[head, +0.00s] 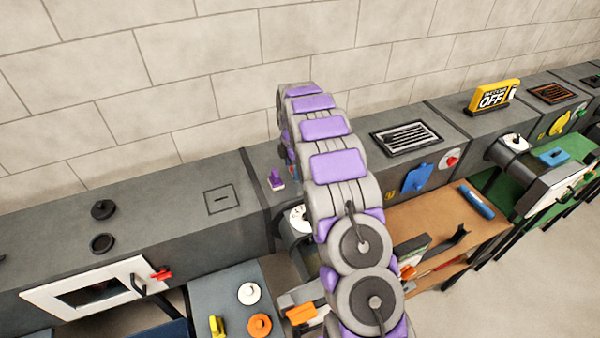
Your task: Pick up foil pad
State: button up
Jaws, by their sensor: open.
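I cannot pick out a foil pad for sure in the head view. My grey and purple arm rises from the bottom centre and reaches over the dark duct (225,228) towards the block wall. The far end of the arm bends down behind its own links, so my gripper is hidden. A small purple item (276,180) stands on the duct just left of the arm. What lies directly behind the arm is hidden.
A blue bench (205,280) at lower left holds a white disc (249,293), an orange disc (259,325) and a yellow item (216,326). A brown bench (420,222) at right carries a blue cylinder (477,202). A yellow sign (493,97) stands on the duct.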

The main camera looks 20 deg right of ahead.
grip_shut()
dwell(0.6)
jog(key=shift+r, duration=0.1)
jog(key=shift+r+p, duration=0.35)
jog(key=shift+r, duration=1.35)
jog(key=shift+s+r, duration=0.1)
jog(key=shift+r, duration=0.05)
jog(key=s+a+r+p, duration=0.1)
jog(key=s+a+r, duration=0.1)
jog(key=s, duration=0.5)
jog(key=s+a+r+p, duration=0.1)
jog(key=s+a+r, duration=0.1)
jog(key=s, duration=0.6)
jog(key=shift+r+p, duration=0.3)
jog(key=shift+r, duration=0.35)
jog(key=shift+s, duration=0.1)
